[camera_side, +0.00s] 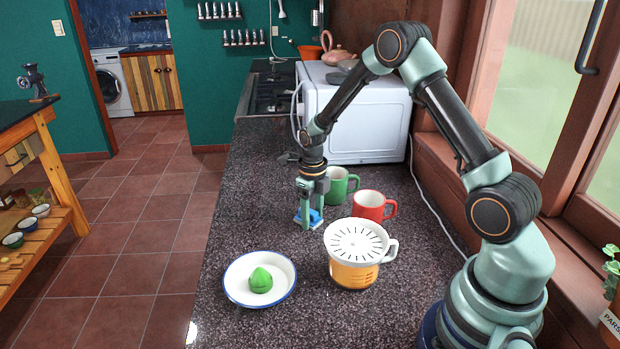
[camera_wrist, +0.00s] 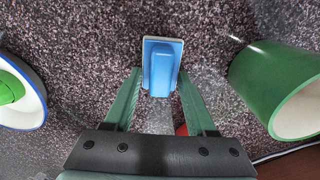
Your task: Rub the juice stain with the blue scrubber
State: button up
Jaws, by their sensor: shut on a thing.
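The blue scrubber (camera_side: 316,216) is a small block with a raised grip and a pale base, low at the countertop (camera_side: 255,205). My gripper (camera_side: 311,208) points straight down and is shut on it. In the wrist view the scrubber (camera_wrist: 161,68) sits between my two green fingertips (camera_wrist: 160,82). I cannot tell whether its base touches the counter. I cannot clearly make out the juice stain on the speckled dark stone; my gripper and the scrubber hide part of the surface.
A green mug (camera_side: 341,186) and red mug (camera_side: 369,206) stand close, right of my gripper. An orange juicer (camera_side: 354,271) with a white slotted top and a white plate (camera_side: 233,284) holding a green reamer-like piece (camera_side: 260,281) are nearer. A white microwave (camera_side: 360,125) stands behind. Counter left is clear.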

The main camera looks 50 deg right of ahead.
notch_tip(320, 180, up, 2)
jog(key=shift+w+d+r, duration=0.1)
jog(key=shift+w+d, duration=0.05)
jog(key=shift+r, duration=3)
